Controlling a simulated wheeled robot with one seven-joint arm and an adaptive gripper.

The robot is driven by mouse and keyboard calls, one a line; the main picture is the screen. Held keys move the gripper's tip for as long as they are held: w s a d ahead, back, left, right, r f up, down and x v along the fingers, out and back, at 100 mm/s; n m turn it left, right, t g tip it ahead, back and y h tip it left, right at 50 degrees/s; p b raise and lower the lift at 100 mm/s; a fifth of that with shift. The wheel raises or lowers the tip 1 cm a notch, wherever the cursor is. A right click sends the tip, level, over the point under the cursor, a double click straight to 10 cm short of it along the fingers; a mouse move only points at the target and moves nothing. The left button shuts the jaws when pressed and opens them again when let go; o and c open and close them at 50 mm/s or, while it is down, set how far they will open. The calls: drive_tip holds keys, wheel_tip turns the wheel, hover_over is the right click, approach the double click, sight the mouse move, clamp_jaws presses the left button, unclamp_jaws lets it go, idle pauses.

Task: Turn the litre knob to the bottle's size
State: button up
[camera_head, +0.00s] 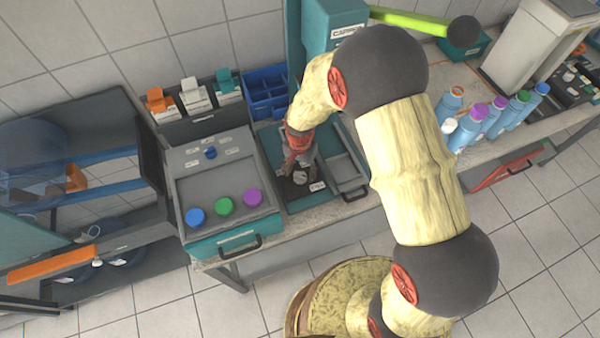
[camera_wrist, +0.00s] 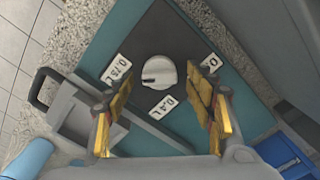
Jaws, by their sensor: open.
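The litre knob is a pale round dial, seen in the wrist view (camera_wrist: 160,72) and the head view (camera_head: 300,177). It sits on a dark plate. A dark mark on the knob faces left, roughly towards a label (camera_wrist: 117,70) that seems to read 0.75L. Another label (camera_wrist: 166,107) reads 0.4L, and a third label (camera_wrist: 209,61), partly hidden by a finger, shows a 0. My gripper (camera_wrist: 160,95) is open, its yellow-padded fingers either side of the knob in the picture, with visible gaps. Several blue bottles (camera_head: 466,130) with coloured caps stand on the right counter.
Left of the knob station is a panel (camera_head: 185,177) with blue, green and purple buttons. A tray with a handle (camera_head: 347,172) is close on the right. A blue bin (camera_head: 268,92) and small boxes (camera_head: 193,97) stand behind. A teal column rises behind my gripper.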

sight(300, 174)
wheel_tip(300, 174, up, 11)
drive_tip(key=shift+f, duration=0.15)
idle(0.4)
drive_tip(key=s+d+r+n+t+b, duration=0.2)
drive_tip(key=s+d+r+n+b, duration=0.1)
drive_tip(key=s+d+r, duration=0.4)
drive_tip(key=s+d+r+n+t+b, duration=0.3)
drive_tip(key=s+d+r+b, duration=0.2)
drive_tip(key=s+r, duration=0.6)
drive_tip(key=shift+s+d+r+t, duration=0.3)
drive_tip(key=shift+s+d+r, duration=0.05)
drive_tip(key=shift+s+d, duration=0.75)
